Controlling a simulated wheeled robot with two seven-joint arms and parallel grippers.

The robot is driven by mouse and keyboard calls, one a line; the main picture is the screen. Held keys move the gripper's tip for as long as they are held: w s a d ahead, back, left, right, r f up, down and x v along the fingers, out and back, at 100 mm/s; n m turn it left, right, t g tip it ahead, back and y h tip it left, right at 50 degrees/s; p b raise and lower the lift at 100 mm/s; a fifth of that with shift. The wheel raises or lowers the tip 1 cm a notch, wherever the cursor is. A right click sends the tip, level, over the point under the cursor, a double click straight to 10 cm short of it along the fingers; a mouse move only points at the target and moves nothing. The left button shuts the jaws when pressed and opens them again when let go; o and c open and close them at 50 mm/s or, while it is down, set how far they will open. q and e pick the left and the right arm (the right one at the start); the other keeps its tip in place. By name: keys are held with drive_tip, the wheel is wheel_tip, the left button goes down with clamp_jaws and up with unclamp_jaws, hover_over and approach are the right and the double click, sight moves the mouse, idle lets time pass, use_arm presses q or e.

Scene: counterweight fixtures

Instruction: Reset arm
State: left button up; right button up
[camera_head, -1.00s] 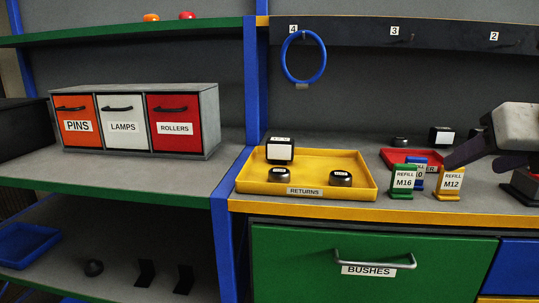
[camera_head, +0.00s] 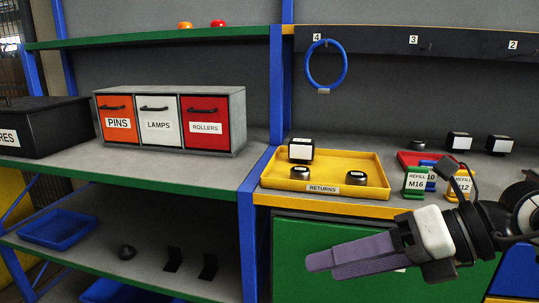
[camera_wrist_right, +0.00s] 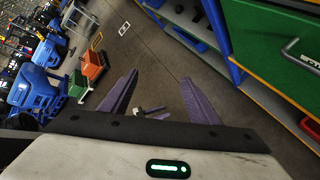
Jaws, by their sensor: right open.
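My right gripper (camera_head: 335,260) comes in from the right in the head view and points left, in front of the green BUSHES drawer (camera_head: 300,235). Its purple fingers hide the drawer's handle. In the right wrist view the two fingers of my right gripper (camera_wrist_right: 158,95) stand apart with nothing between them, above the floor. The drawer's handle (camera_wrist_right: 300,55) shows at the right of that view, apart from the fingers.
A yellow RETURNS tray (camera_head: 275,182) with several black items stands on the bench. Green M16 (camera_head: 416,182) and yellow M12 (camera_head: 460,186) refill cards stand beside it. A blue ring (camera_head: 326,64) hangs at hook 4. A cabinet of three drawers (camera_head: 172,92) stands left.

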drive_tip(key=s+a+r+m+t+y+p, duration=0.15)
drive_tip(key=a+r+m+y, duration=0.25)
drive_tip(key=a+m+y, duration=0.4)
drive_tip(key=w+d+f+m+t+h+p, duration=0.1)
drive_tip(key=w+d+f+m+t+h, duration=0.2)
drive_tip(key=d+f+m+t+h, duration=0.6)
drive_tip(key=w+d+f+m+t+h+p, duration=0.2)
drive_tip(key=w+d+f+m+t, duration=0.15)
drive_tip(key=f+m, duration=0.6)
drive_tip(key=s+f+m+g+h, duration=0.5)
drive_tip(key=s+f+m+g, duration=0.3)
drive_tip(key=s+f, duration=1)
wheel_tip(320, 180, down, 4)
drive_tip(key=m+p, duration=0.1)
drive_tip(key=m, duration=0.1)
drive_tip(key=shift+s+d+f+m+g, duration=0.15)
drive_tip(key=shift+d+m+g, duration=0.2)
drive_tip(key=shift+d+g, duration=0.05)
